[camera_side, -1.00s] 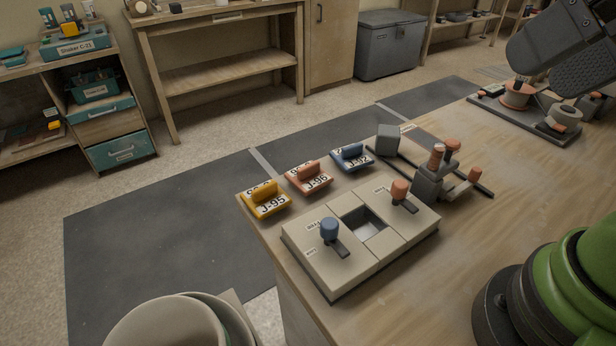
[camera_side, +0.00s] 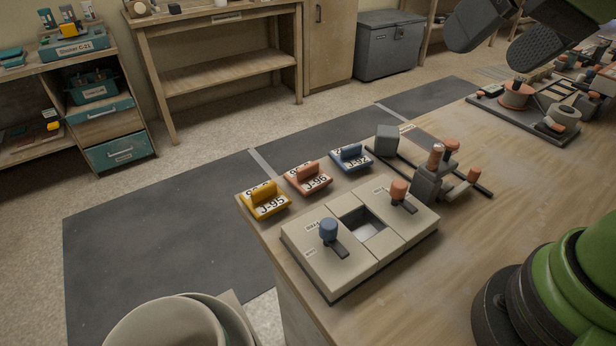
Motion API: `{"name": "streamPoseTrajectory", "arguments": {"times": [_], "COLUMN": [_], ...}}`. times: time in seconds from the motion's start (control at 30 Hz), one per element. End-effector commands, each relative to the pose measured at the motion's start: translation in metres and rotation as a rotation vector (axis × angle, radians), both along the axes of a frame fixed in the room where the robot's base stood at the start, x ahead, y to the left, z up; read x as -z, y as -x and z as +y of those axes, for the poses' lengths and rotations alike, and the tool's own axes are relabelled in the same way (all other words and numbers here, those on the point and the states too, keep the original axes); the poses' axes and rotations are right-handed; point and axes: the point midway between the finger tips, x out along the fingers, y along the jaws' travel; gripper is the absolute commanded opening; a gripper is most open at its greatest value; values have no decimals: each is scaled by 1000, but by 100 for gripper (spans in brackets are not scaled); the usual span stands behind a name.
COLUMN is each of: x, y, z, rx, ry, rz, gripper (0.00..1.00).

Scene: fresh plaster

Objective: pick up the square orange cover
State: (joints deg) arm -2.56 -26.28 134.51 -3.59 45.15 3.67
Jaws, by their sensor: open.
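The orange cover (camera_side: 308,179), marked J-96, lies at the back left of the wooden table, with a raised grip bar on top. A yellow cover (camera_side: 264,201), marked J-95, is to its left and a blue cover (camera_side: 351,158) is to its right. My gripper (camera_side: 496,54) is at the top right, high above the table and well away from the covers. Its two dark fingers are apart with nothing between them.
A beige panel (camera_side: 362,262) with a square opening, a blue knob (camera_side: 328,230) and an orange knob (camera_side: 398,190) stands in front of the covers. A grey fixture with a lever (camera_side: 430,180) is to their right. The table's (camera_side: 480,240) right middle is clear.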

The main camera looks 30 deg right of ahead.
Motion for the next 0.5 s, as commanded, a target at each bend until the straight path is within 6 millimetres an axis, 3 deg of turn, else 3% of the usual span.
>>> {"name": "streamPoseTrajectory", "arguments": {"times": [0.1, 0.27, 0.5], "x": [13, 44, 125], "y": [-46, -104, -173], "z": [3, 13, 39], "rx": [-34, -91, -207], "ry": [58, 129, 217], "rz": [42, 78, 122], "gripper": [100, 100, 100]}}
